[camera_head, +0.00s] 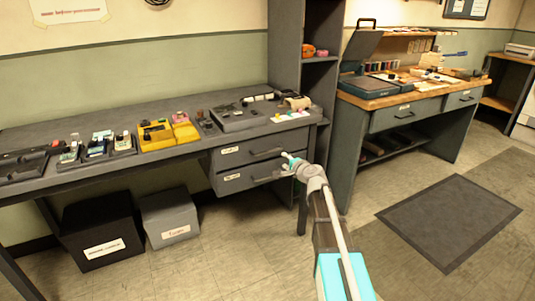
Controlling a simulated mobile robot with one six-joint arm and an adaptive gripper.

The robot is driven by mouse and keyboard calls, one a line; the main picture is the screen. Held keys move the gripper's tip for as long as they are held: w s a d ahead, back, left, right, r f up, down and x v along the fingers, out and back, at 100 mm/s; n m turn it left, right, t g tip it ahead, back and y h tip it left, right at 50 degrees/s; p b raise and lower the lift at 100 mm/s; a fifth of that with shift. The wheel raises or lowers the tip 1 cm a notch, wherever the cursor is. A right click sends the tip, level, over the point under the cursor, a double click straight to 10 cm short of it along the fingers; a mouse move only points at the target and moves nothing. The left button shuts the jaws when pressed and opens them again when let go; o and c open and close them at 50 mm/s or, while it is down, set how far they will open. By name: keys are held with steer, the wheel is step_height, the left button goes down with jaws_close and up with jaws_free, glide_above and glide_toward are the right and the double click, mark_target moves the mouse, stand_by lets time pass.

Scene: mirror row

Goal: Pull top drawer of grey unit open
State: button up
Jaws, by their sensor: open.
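The grey drawer unit (214,183) hangs under the right end of the long dark bench in the head view. Its top drawer (240,151) looks shut, with a pale label at left and a dark bar handle (266,153). The lower drawer (241,179) below it also looks shut. My gripper (287,157) is in front of the right part of the drawer fronts, close to the right end of the top handle. It is open and small in the picture; I cannot tell whether it touches the handle.
The bench top (60,137) carries trays, a yellow bin (156,136) and small parts. Two boxes, one black (102,228) and one grey (170,216), stand on the floor below. A second workbench (400,121) stands at right. A dark mat (450,220) lies on open floor.

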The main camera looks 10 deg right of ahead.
mark_target(269, 151)
steer(key=b+x, duration=0.2)
steer(key=x, duration=1.1)
steer(key=shift+w+a+f+b, duration=0.1)
steer(key=shift+w+a+b, duration=0.05)
steer(key=shift+w+b, duration=0.25)
